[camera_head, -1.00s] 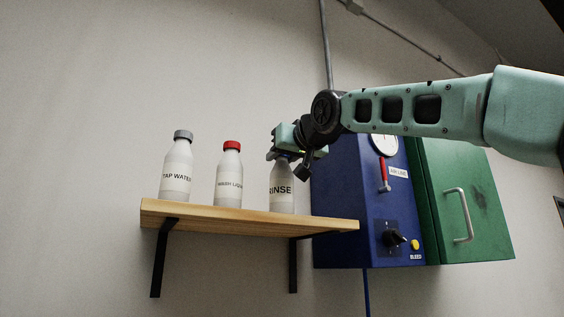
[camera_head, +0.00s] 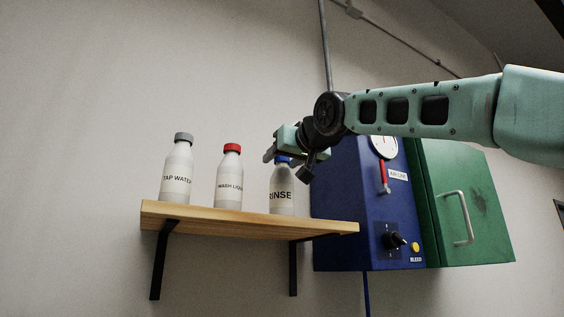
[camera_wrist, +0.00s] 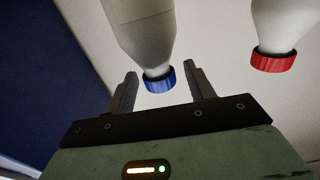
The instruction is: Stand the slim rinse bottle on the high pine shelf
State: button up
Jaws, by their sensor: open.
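The slim rinse bottle (camera_head: 282,196), white with a blue cap and a RINSE label, stands upright on the right part of the pine shelf (camera_head: 230,222). In the wrist view its blue cap (camera_wrist: 159,80) lies between my two fingers, with a gap on either side. My gripper (camera_wrist: 158,82) is open around the cap and is not holding it. In the head view my gripper (camera_head: 275,152) is at the bottle's top and hides part of the cap.
A red-capped wash liquid bottle (camera_head: 229,178) and a grey-capped tap water bottle (camera_head: 177,172) stand to the left on the shelf. A blue control box (camera_head: 350,225) with a gauge, and a green door (camera_head: 470,190) with a handle, are close on the right.

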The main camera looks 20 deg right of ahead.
jog(key=s+d+b, duration=0.2)
jog(key=s+b, duration=0.2)
jog(key=s, duration=0.7)
jog(key=shift+d, duration=0.1)
